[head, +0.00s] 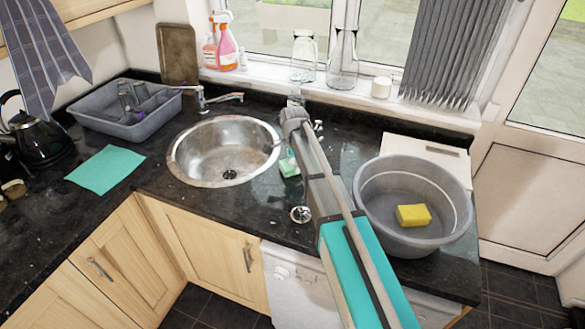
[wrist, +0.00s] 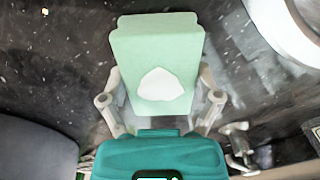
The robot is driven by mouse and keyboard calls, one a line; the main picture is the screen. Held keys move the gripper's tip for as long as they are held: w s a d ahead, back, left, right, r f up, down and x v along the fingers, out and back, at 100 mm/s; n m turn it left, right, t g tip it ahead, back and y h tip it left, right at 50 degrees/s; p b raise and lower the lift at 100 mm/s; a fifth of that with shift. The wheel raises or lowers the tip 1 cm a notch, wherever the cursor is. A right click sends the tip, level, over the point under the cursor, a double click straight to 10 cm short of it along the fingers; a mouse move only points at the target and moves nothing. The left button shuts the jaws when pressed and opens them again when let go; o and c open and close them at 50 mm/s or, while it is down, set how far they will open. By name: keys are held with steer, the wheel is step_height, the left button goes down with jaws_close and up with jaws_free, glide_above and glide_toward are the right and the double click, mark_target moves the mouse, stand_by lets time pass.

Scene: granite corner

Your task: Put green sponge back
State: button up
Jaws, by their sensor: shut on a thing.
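The green sponge (wrist: 155,45) is a pale green block with a white patch on its face, seen in the wrist view. My gripper (wrist: 161,98) is shut on it, with one grey finger along each side. In the head view the green sponge (head: 288,167) shows just right of the sink, partly hidden by my arm. The dark speckled counter lies beneath it; I cannot tell how high the sponge is above it.
The round metal sink (head: 205,135) is left of my arm. A grey basin (head: 370,215) with a yellow sponge (head: 413,215) inside stands to the right. A teal cloth (head: 106,169), a grey dish rack (head: 95,122) and a black kettle (head: 40,142) are on the left.

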mark_target(355, 198)
steer(key=shift+f, duration=0.25)
steer(key=o, duration=0.8)
steer(key=shift+r, duration=0.15)
step_height(355, 198, up, 12)
steer(key=p, duration=1.2)
stand_by(0.7)
steer(key=s+d+n, duration=0.4)
steer(key=s+d, duration=0.1)
steer(key=s, duration=0.3)
steer(key=s+d+n, duration=0.5)
steer(key=s, duration=0.3)
steer(key=s+d+n, duration=0.4)
steer(key=s+d, duration=0.1)
steer(key=s, duration=0.3)
steer(key=shift+s+d, duration=0.35)
steer(key=shift+d, duration=0.05)
